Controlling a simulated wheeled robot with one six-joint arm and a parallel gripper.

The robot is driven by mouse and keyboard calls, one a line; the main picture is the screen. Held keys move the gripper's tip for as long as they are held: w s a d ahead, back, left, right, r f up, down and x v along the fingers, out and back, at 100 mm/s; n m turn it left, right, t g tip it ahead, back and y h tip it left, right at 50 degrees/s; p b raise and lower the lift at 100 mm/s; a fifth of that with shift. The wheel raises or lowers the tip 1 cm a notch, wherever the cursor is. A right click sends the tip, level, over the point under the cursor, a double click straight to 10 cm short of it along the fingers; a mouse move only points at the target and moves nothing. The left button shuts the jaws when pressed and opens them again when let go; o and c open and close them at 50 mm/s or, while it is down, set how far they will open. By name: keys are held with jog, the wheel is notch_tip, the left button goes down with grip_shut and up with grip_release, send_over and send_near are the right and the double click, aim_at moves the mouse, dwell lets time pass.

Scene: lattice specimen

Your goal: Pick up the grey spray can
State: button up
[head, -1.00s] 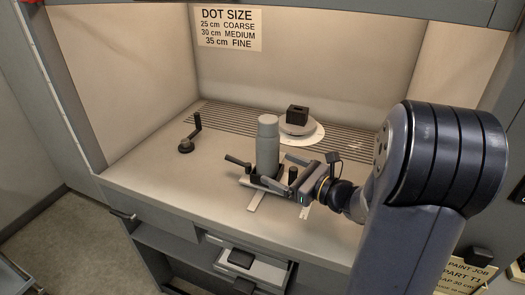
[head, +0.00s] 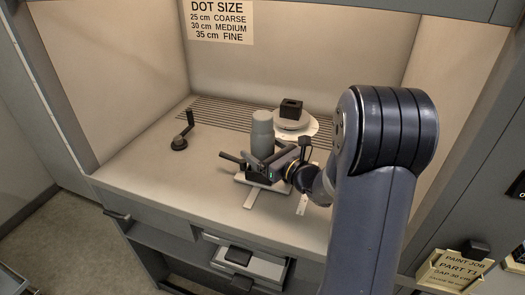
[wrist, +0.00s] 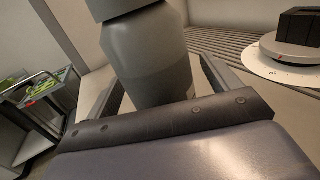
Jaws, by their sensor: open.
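The grey spray can (head: 262,132) stands upright on a light plate (head: 250,196) on the booth floor. In the wrist view the can (wrist: 148,58) fills the upper middle, with its top cut off by the frame edge. My gripper (head: 258,162) is at the can's lower part, coming from the right front. In the wrist view one finger (wrist: 108,103) is to the left of the can and the other (wrist: 218,78) to the right, with gaps showing. The jaws are open around the can; its base is hidden behind my gripper.
A black block (head: 291,107) sits on a round turntable (head: 296,120) behind the can. A dark crank handle (head: 184,130) stands at the left. A grille (head: 225,110) runs along the back, below a dot-size sign (head: 219,22). The booth floor at front left is clear.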

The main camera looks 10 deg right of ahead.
aim_at(256, 113)
jog(key=shift+x, duration=1.05)
jog(key=c, duration=1.3)
jog(key=shift+r, duration=0.2)
notch_tip(256, 113, up, 10)
jog(key=shift+f+p, duration=0.1)
jog(key=shift+p, duration=0.3)
